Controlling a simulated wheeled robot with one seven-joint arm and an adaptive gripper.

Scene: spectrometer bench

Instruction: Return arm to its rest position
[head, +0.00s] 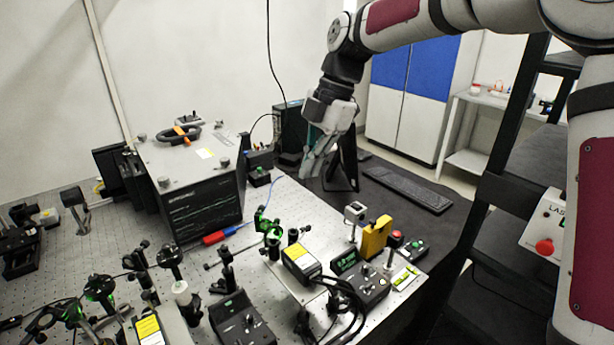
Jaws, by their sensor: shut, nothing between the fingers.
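My gripper (318,162) hangs from my arm, which reaches in from the upper right in the head view. Its fingers are shut and point down, with nothing held in them. It is above the far right part of the bench, in front of the black monitor stand and to the left of the keyboard. Its height above the surface is hard to tell.
The perforated optical bench (300,205) carries a large grey-black instrument box (195,195). Optics, a yellow block (376,238) and a control box (360,282) crowd the front. A keyboard (408,188) lies right. A black shelf frame (490,190) stands near my arm.

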